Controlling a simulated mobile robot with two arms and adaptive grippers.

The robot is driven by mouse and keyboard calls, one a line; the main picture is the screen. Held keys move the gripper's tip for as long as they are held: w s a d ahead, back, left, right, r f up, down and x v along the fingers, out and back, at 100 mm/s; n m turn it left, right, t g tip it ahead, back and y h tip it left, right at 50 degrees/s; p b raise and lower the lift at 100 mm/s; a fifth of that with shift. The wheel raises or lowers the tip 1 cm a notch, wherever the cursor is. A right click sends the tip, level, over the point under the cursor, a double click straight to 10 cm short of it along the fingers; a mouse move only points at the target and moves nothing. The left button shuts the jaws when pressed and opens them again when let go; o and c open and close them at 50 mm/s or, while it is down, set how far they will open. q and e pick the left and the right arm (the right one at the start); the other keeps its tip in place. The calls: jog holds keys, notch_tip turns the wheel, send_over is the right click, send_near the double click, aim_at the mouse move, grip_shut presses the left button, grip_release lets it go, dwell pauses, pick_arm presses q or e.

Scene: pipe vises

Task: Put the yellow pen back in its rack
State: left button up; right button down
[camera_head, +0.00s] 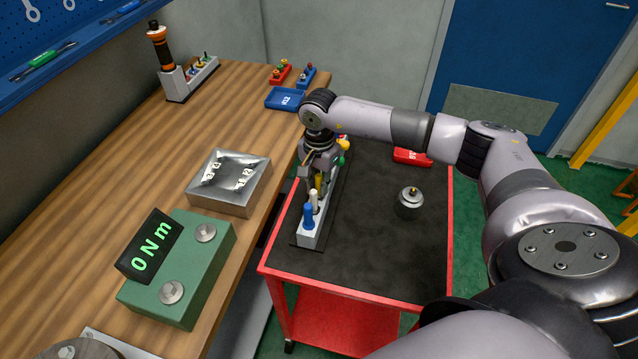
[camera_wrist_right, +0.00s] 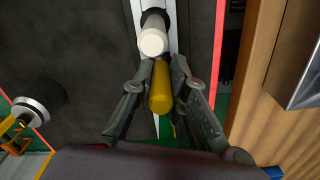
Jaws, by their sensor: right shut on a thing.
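The yellow pen (camera_head: 318,183) is between the fingers of my right gripper (camera_head: 317,188), which is shut on it. In the right wrist view the pen (camera_wrist_right: 160,90) shows end-on between the two fingers (camera_wrist_right: 162,68). The light grey rack (camera_head: 311,236) stands on the cart's dark top, and its strip (camera_wrist_right: 172,10) runs below the fingers. A blue pen (camera_head: 308,216) and a white pen (camera_head: 315,199) stand upright in its near end. The white pen (camera_wrist_right: 153,38) is close to my fingertips. I cannot tell whether the yellow pen's lower end is in a hole. My left gripper is not in view.
Green and yellow knobs (camera_head: 343,152) show behind my gripper. A metal cylinder (camera_head: 409,202) stands on the red cart (camera_head: 362,289), right of the rack. The wooden bench (camera_head: 120,150) holds a green torque tester (camera_head: 185,262) and a metal block (camera_head: 228,183). The cart's middle is clear.

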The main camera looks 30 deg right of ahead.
jog(key=shift+f+b, duration=0.35)
jog(key=shift+b, duration=0.1)
dwell(0.9)
jog(key=c, duration=1.5)
grip_release()
jog(key=shift+r, duration=0.15)
notch_tip(320, 180, up, 12)
jog(key=shift+f, duration=0.15)
